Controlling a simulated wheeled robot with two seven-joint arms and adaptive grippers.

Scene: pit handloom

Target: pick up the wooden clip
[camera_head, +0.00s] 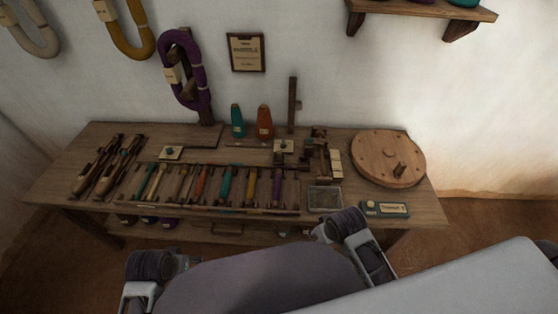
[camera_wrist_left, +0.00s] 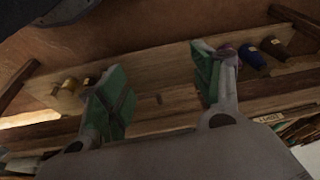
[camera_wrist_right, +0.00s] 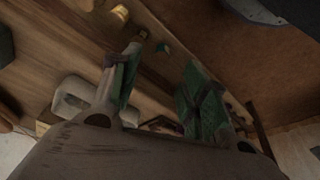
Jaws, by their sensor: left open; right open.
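I cannot make out the wooden clip for certain in any view; small wooden parts stand close together beside the winding device (camera_head: 318,155) on the workbench (camera_head: 225,140). My right gripper (camera_head: 342,226) is low at the front edge of the bench, below the small grey tray (camera_head: 325,198). Its green-padded fingers are apart and empty in the right wrist view (camera_wrist_right: 160,75). My left gripper (camera_head: 158,266) is in front of the bench at the left, lower than the top. Its fingers are spread and empty in the left wrist view (camera_wrist_left: 158,78).
A rack of coloured bobbins (camera_head: 212,187) fills the bench's middle front. Wooden shuttles (camera_head: 105,166) lie at the left. A round wooden disc (camera_head: 386,157) and a labelled box (camera_head: 385,209) are at the right. Teal (camera_head: 237,122) and orange (camera_head: 264,121) cones stand at the back.

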